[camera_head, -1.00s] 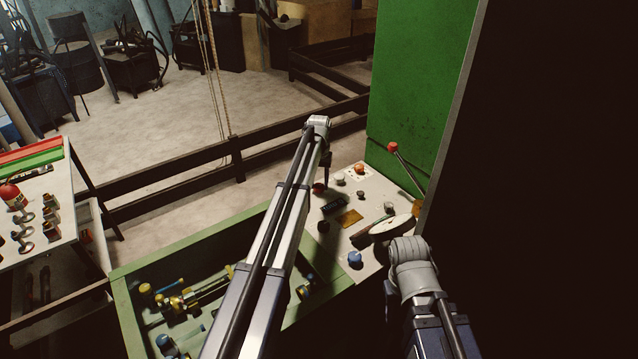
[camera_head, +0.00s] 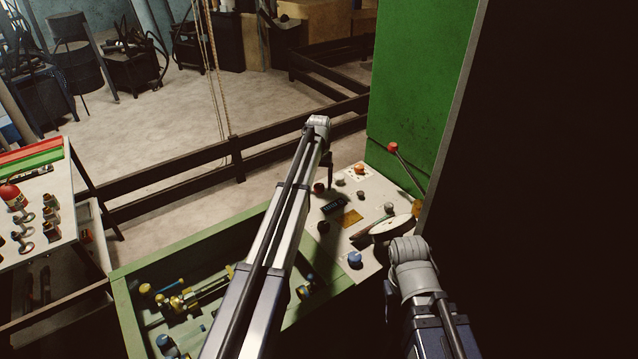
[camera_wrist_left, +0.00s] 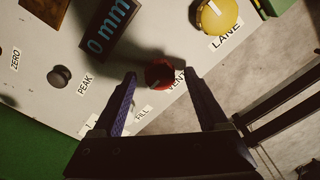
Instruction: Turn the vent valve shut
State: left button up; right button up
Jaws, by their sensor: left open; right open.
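The vent valve is a red round knob (camera_wrist_left: 159,73) on the pale control panel, beside a label reading VENT that the right finger partly covers. In the head view the small dark red knob (camera_head: 319,187) shows just right of my left arm. My left gripper (camera_wrist_left: 160,79) is open, with one finger on each side of the red knob in the wrist view. I cannot tell whether the fingers touch it or how high they are above the panel. In the head view the left gripper (camera_head: 327,163) hangs over the panel's far left edge. My right gripper does not show clearly.
A yellow LANE knob (camera_wrist_left: 217,14), a dark PEAK knob (camera_wrist_left: 60,76) and a display reading 0 mm (camera_wrist_left: 107,29) surround the valve. A red-tipped lever (camera_head: 393,147) stands by the green cabinet (camera_head: 425,90). A green tray (camera_head: 122,292) with fittings lies at front left.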

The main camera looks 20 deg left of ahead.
aim_at(319, 185)
pick_arm(q)
jog(key=shift+r+p, duration=3.8)
jog(key=shift+r, duration=0.1)
jog(key=shift+f, duration=0.1)
jog(key=s+d+f+m+b, duration=0.1)
jog(key=s+d, duration=0.5)
jog(key=s, duration=0.7)
jog(key=s+d+f+m+b, duration=0.2)
jog(key=s+d, duration=0.5)
jog(key=s, duration=0.7)
jog(key=s+d+f+m+y+b, duration=0.1)
jog(key=s+d, duration=0.5)
jog(key=s, duration=0.8)
jog(key=shift+d+f+m+b, duration=0.2)
jog(key=shift+d+m+b, duration=0.15)
jog(key=shift+m, duration=0.35)
